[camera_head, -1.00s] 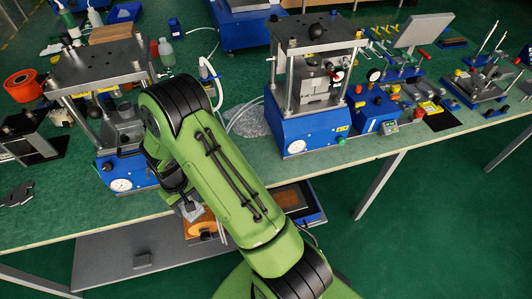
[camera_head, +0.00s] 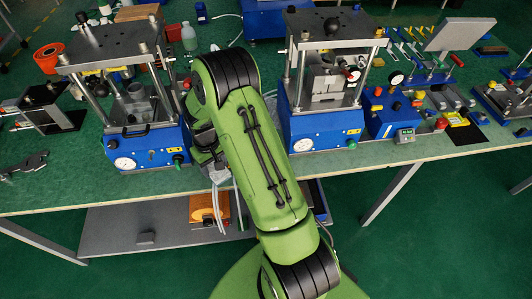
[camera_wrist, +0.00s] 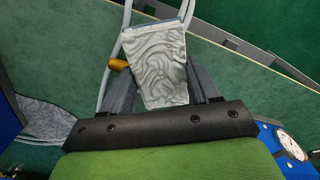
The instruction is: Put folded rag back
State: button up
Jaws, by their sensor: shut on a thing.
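The folded rag (camera_wrist: 158,60) is pale grey with a wavy pattern and hangs between the fingers of my gripper (camera_wrist: 160,82) in the wrist view. The fingers are shut on it from both sides. Part of the rag shows past the fingertips. In the head view my gripper (camera_head: 216,170) is by the front edge of the green bench, between the two blue presses, mostly hidden behind my arm. I cannot make out the rag's full outline there.
A left press (camera_head: 150,146) and a right press (camera_head: 325,127) stand close on either side. Pale hoses (camera_wrist: 112,50) run beside the rag, with an orange part (camera_wrist: 118,64) at its left. A grey lower shelf (camera_head: 110,228) lies under the bench.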

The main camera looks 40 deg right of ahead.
jog(key=s+d+r+m+b, duration=0.1)
jog(key=s+d+r, duration=0.15)
jog(key=d, duration=0.65)
jog(key=s+d+r+m+b, duration=0.1)
jog(key=d+r, duration=0.3)
jog(key=d, duration=0.5)
jog(key=f, duration=0.3)
jog(key=f+b, duration=0.1)
jog(key=f, duration=0.6)
jog(key=shift+d+b, duration=0.25)
jog(key=shift+b, duration=0.1)
jog(key=shift+f, duration=0.1)
jog(key=o, duration=1.1)
